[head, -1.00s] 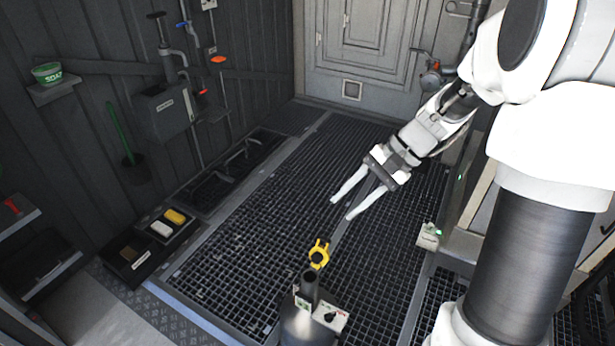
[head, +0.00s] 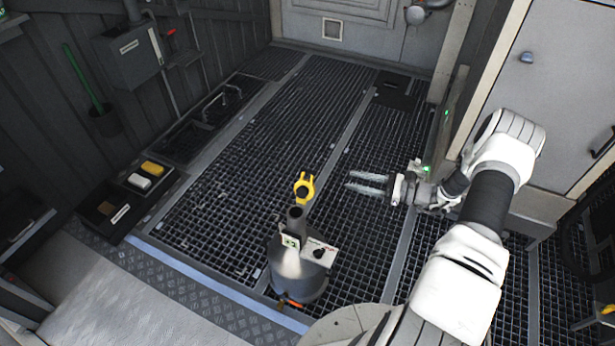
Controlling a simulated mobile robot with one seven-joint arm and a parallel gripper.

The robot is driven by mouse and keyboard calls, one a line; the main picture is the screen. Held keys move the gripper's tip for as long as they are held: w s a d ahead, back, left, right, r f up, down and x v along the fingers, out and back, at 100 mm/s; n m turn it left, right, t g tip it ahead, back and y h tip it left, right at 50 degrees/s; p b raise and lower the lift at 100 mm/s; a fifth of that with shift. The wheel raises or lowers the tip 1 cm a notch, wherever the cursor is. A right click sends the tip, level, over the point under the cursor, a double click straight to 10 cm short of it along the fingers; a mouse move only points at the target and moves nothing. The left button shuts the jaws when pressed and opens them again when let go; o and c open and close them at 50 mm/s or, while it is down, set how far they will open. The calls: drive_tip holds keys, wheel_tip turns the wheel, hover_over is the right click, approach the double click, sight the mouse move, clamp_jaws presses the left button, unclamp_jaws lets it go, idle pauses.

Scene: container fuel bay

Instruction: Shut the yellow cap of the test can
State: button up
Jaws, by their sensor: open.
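The test can (head: 298,266) is a grey metal can standing upright on the floor grating, with a dark neck and labels on its top. Its yellow cap (head: 304,187) stands up behind the neck opening, swung open like a fork-shaped lid. My gripper (head: 367,182) is open and empty, to the right of the yellow cap and apart from it. Its two pale fingers point left towards the cap.
A tray (head: 125,206) with a yellow and a white block lies at the left. A grey box (head: 130,55) hangs on the left wall. A pale cabinet (head: 555,90) stands at the right. The grating behind the can is clear.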

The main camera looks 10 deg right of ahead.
wheel_tip(320, 180, down, 4)
drive_tip(key=d+f+m+t, duration=0.1)
drive_tip(key=d+m+t, duration=0.1)
drive_tip(key=b, duration=0.4)
approach(308, 171)
drive_tip(key=shift+h, duration=0.3)
drive_tip(key=x, duration=1)
drive_tip(key=shift+a, duration=0.1)
drive_tip(key=shift+c, duration=0.2)
clamp_jaws()
drive_tip(key=shift+w+d, duration=0.2)
drive_tip(key=shift+d, duration=0.05)
